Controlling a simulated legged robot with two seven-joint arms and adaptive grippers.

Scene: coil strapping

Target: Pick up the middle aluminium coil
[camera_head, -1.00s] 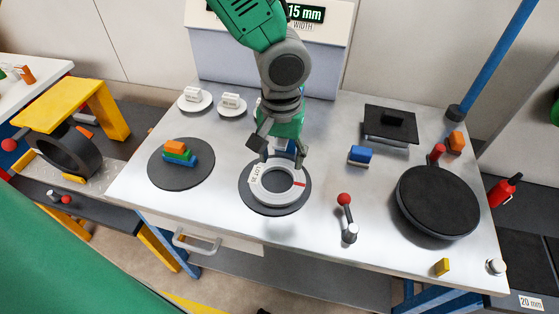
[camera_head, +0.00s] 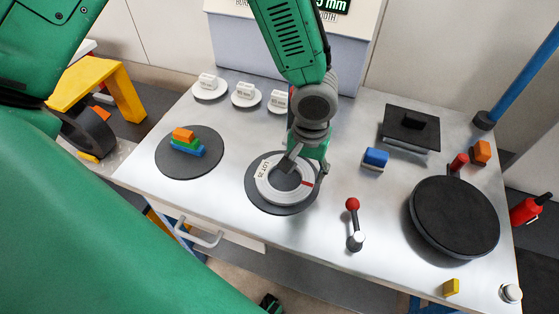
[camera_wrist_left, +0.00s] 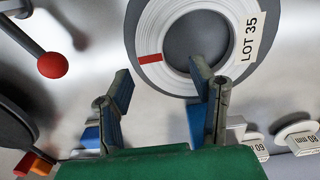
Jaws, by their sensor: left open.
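A pale, flat ring-shaped coil (camera_head: 287,199) with a LOT 35 label and a red mark lies on a dark round pad (camera_head: 258,204) in the middle of the table. My left gripper (camera_head: 303,168) is open over the coil's far right part. In the left wrist view, the coil (camera_wrist_left: 150,35) lies beyond the open left gripper (camera_wrist_left: 160,77). One fingertip overlaps the coil's hole and the other appears outside its rim. Whether either finger touches the coil cannot be told. My right gripper is not in view.
Coloured blocks (camera_head: 184,143) sit on a dark disc at left. White labelled pieces (camera_head: 245,92) stand behind. A red-knobbed lever (camera_head: 353,225), a blue block (camera_head: 375,158) and a large black disc (camera_head: 455,217) are at right. The front of the table is mostly clear.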

